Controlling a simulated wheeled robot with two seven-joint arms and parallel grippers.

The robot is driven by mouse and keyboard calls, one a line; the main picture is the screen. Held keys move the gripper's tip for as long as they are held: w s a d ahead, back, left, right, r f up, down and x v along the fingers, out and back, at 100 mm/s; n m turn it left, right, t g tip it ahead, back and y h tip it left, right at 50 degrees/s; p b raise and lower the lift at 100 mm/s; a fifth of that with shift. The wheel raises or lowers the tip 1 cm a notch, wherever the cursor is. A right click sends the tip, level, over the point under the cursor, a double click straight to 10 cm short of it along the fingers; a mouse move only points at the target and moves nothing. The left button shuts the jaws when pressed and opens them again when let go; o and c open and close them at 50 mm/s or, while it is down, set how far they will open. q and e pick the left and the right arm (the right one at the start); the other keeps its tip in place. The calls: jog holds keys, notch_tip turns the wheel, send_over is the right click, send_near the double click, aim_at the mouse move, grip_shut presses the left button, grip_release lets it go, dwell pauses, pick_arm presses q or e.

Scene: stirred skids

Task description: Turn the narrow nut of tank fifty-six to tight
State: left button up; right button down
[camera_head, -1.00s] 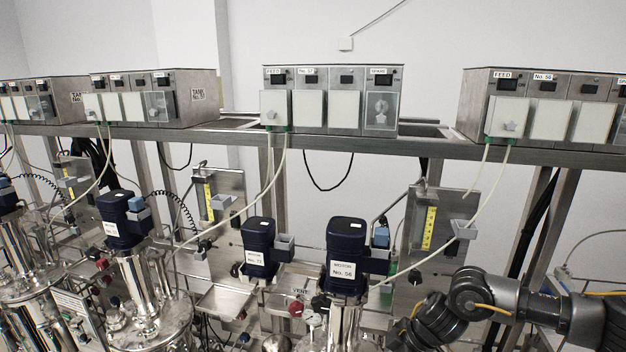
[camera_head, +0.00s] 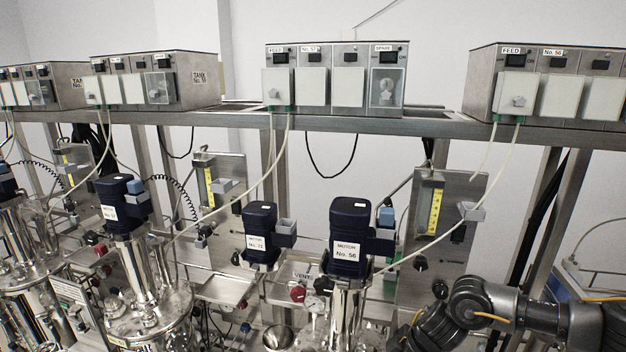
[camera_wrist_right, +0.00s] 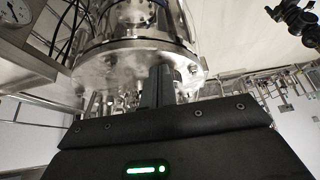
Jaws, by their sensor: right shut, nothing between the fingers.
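The dark blue motor labelled No. 56 (camera_head: 348,236) stands upright on a shiny metal column (camera_head: 347,305) in the head view. The lower part of its tank is below the picture. In the right wrist view a shiny steel vessel with a flange (camera_wrist_right: 135,40) fills the upper left. My right gripper (camera_wrist_right: 160,72) points up at the flange's underside with its fingers together and nothing between them; I cannot tell whether they touch it. The narrow nut cannot be made out in either view. My left gripper is not in view.
A round gauge (camera_wrist_right: 17,20) and pipes lie left of the vessel in the wrist view. In the head view a second motor (camera_head: 260,232), a panel with a yellow scale (camera_head: 436,222) and a hanging pale cable (camera_head: 430,243) surround motor 56. Control boxes (camera_head: 335,78) line the shelf above.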

jog(key=shift+a, duration=0.35)
dwell(0.3)
jog(key=shift+p, duration=0.45)
jog(key=shift+s+a+r+p, duration=0.1)
jog(key=shift+s+p, duration=0.05)
jog(key=shift+p, duration=0.75)
jog(key=shift+s+p, duration=0.1)
jog(key=shift+p, duration=0.4)
jog(key=shift+d, duration=0.3)
jog(key=shift+s, duration=0.1)
jog(key=shift+d+r+p, duration=0.1)
jog(key=shift+r+p, duration=0.5)
jog(key=shift+r, duration=2.3)
